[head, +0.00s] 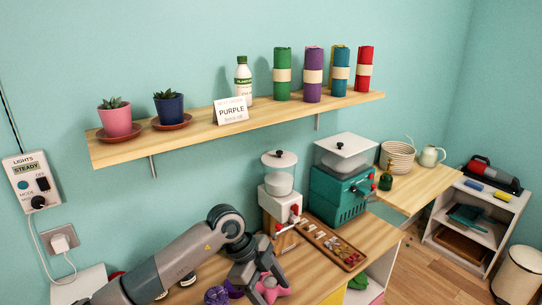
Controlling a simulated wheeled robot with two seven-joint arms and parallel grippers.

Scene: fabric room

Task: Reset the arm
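My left arm (175,262) comes in from the lower left and bends at a grey joint above the wooden table (325,285). My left gripper (258,287) points down at the bottom of the head view. It is beside or over a pink object (272,288) and close to a purple item (216,295). The fingertips are partly hidden, so I cannot tell whether they are open, shut or touching the pink object. My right gripper is not in view.
A teal machine (338,195), a white-and-clear dispenser (280,200) and a wooden tray (330,243) of small items stand right of the arm. Above, a wall shelf (190,140) holds potted plants, a bottle, a PURPLE sign and fabric rolls. A white shelf unit (470,225) stands far right.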

